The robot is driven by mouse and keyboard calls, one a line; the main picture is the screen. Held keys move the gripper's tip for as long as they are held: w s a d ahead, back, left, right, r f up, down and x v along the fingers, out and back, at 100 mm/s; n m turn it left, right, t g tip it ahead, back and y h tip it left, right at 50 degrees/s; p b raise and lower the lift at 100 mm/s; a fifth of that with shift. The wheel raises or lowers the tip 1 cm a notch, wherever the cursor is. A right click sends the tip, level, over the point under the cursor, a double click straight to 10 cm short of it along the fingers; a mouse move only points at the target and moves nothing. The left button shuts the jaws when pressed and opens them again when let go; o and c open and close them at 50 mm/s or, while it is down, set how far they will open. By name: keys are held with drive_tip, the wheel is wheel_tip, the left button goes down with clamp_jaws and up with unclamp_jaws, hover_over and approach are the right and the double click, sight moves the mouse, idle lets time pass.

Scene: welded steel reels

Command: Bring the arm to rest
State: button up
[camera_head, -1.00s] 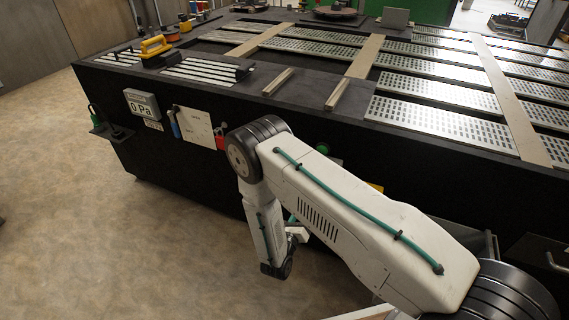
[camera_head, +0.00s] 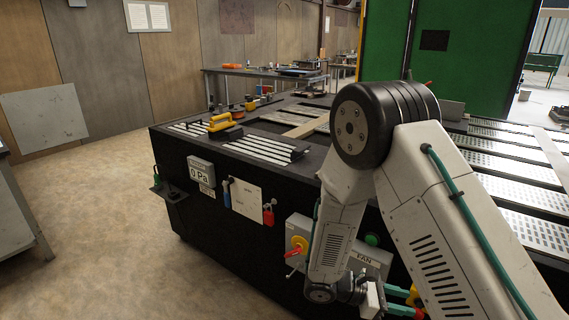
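My arm stands at the right of the head view, its black-capped elbow (camera_head: 385,122) raised and its forearm (camera_head: 335,240) hanging down from it. My gripper (camera_head: 412,302) is low in the picture, in front of the black bench's side. Its two teal fingers point right with a gap between them, and I see nothing held. A yellow part shows behind the fingertips. The wrist is close to the grey FAN box (camera_head: 368,257) in the picture; I cannot tell whether they touch.
The black bench (camera_head: 225,165) carries slatted and perforated plates and a yellow-handled tool (camera_head: 221,124). A red-and-yellow switch (camera_head: 297,247) and a red padlock (camera_head: 268,215) are on its side. A grey cabinet (camera_head: 20,215) is at the left edge. The floor (camera_head: 125,215) between is clear.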

drive_tip(key=s+r+m+t+y, duration=0.1)
drive_tip(key=s+r+m+y, duration=0.4)
drive_tip(key=r, duration=0.4)
drive_tip(key=s+a+r+m+t+y, duration=0.1)
drive_tip(key=s+r+m+y, duration=0.4)
drive_tip(key=s+r, duration=0.3)
drive_tip(key=s+a+r+m+t+y, duration=0.1)
drive_tip(key=s+r+m+y, duration=0.4)
drive_tip(key=r, duration=0.6)
drive_tip(key=shift+s+r+m+t, duration=0.3)
drive_tip(key=shift+s+m, duration=0.4)
drive_tip(key=shift+s, duration=0.35)
